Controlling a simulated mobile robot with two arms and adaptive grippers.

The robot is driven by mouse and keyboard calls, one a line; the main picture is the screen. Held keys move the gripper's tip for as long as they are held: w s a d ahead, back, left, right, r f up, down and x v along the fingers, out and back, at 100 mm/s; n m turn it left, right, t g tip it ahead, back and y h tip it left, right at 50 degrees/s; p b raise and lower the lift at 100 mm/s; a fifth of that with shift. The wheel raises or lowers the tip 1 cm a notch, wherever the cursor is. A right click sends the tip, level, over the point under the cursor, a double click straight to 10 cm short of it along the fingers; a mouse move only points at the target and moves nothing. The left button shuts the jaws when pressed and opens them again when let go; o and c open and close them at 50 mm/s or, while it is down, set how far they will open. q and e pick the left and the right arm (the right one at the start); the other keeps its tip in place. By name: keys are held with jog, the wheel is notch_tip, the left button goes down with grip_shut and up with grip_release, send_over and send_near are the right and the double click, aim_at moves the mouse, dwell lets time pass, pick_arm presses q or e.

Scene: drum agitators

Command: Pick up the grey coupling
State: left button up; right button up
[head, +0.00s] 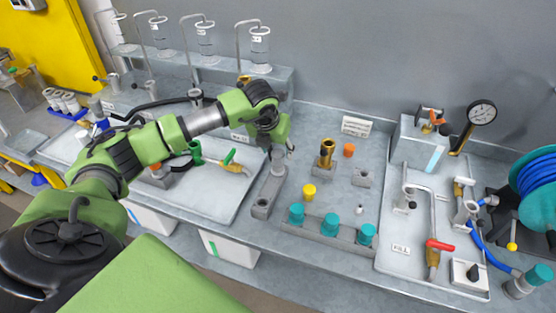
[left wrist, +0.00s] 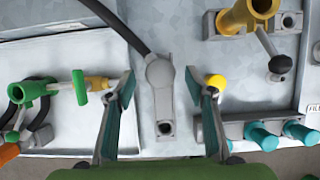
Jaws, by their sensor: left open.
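A grey holder (head: 263,208) with a round hole at its near end lies on the bench in the head view. In the left wrist view the grey holder (left wrist: 165,115) runs between my fingers. A grey rounded piece (left wrist: 159,70), with a black hose running up from it, sits over its far part; it looks like the grey coupling, but I cannot tell for sure. My left gripper (head: 281,148) is open above the holder and hides part of it; its fingers (left wrist: 158,88) stand apart on either side of the grey piece. My right gripper is not in view.
A brass fitting (head: 326,155), a yellow cap (head: 309,192) and a rack of teal caps (head: 331,223) stand to the right. A green-handled valve (head: 232,160) lies on the left tray. Clear glass cylinders (head: 260,45) stand at the back. A tray (head: 398,250) with pipework is farther right.

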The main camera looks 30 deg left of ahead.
aim_at(278, 152)
pick_arm(q)
jog(key=p+x, duration=0.1)
jog(key=x, duration=0.2)
jog(key=shift+d+f, duration=0.1)
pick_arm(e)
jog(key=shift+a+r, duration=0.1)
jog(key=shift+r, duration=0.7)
pick_arm(q)
grip_shut()
jog(key=shift+w, duration=0.1)
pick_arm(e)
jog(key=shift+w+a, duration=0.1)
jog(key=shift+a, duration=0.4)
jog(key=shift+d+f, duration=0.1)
